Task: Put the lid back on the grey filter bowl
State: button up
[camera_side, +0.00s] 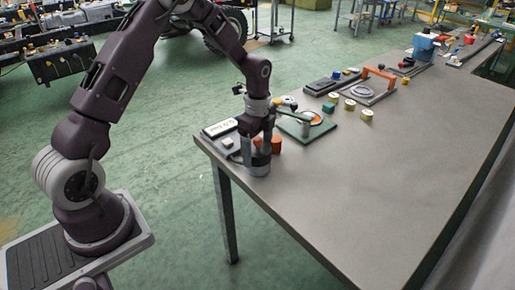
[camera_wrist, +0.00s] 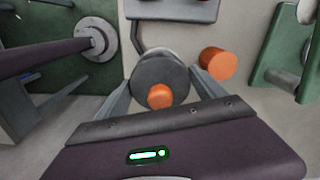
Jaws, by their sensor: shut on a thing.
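The grey filter bowl (camera_side: 257,166) stands near the table's front left edge in the side view. My gripper (camera_side: 257,147) points down right over it. In the wrist view my gripper (camera_wrist: 162,88) has its two fingers on either side of a dark grey round lid (camera_wrist: 148,73) with an orange knob (camera_wrist: 160,96), and is shut on it. A lighter rim shows behind the lid's far edge, and most of the bowl is hidden under it. I cannot tell whether the lid touches the bowl or is level on it.
An orange cylinder (camera_wrist: 217,63) stands close to the right finger; it also shows in the side view (camera_side: 276,145). The table's right front (camera_side: 340,210) is clear.

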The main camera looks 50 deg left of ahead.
aim_at(257, 138)
dwell(0.4)
jog(key=o, duration=1.4)
jog(key=shift+r, duration=3.45)
grip_shut()
jog(key=shift+f, duration=0.25)
